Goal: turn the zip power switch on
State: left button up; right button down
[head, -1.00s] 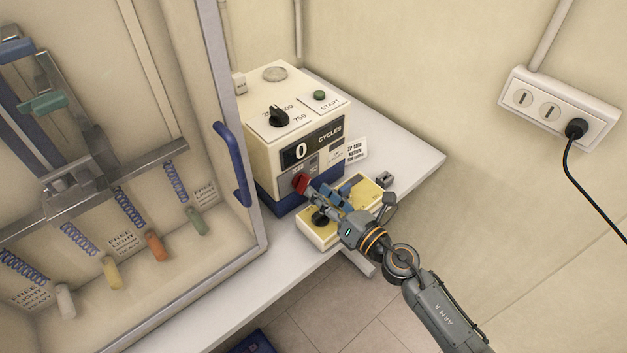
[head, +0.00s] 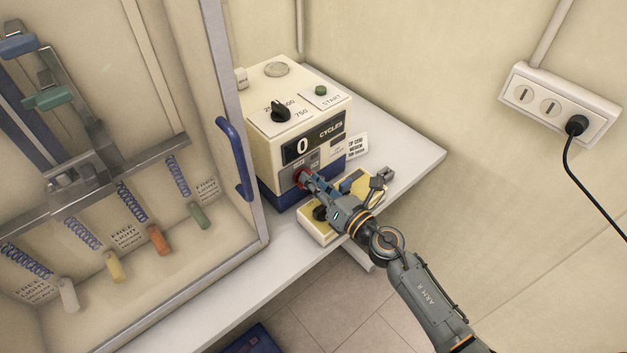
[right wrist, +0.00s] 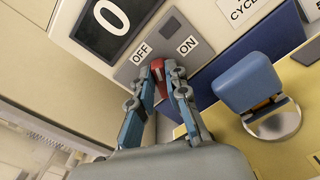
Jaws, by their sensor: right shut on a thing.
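The red switch handle (head: 299,175) is on the lower front of the cream control box (head: 262,147), which has a blue base. In the right wrist view the red handle (right wrist: 158,76) lies between the OFF label (right wrist: 140,53) and the ON label (right wrist: 187,46). Its exact setting is hard to tell, as fingers partly cover it. My right gripper (head: 307,181) is shut on the handle; its fingertips (right wrist: 160,70) sit on either side of it. My left gripper is not in view.
A yellow box (head: 316,231) with a black knob and blue parts stands under my right gripper. A glass cabinet with a blue handle (head: 234,158) is close on the left. The white bench (head: 405,155) is clear at right. A wall socket (head: 560,103) holds a black plug.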

jog(key=m+p, duration=0.1)
jog(key=m, duration=0.2)
jog(key=shift+w+d, duration=0.1)
jog(key=shift+f+m+p, duration=0.15)
jog(key=shift+m+p, duration=0.05)
jog(key=shift+m, duration=0.8)
jog(key=shift+f+m+p, duration=0.1)
jog(key=shift+m+p, duration=0.1)
jog(key=shift+m, duration=0.8)
jog(key=shift+d, duration=0.1)
jog(key=c, duration=1.3)
grip_release()
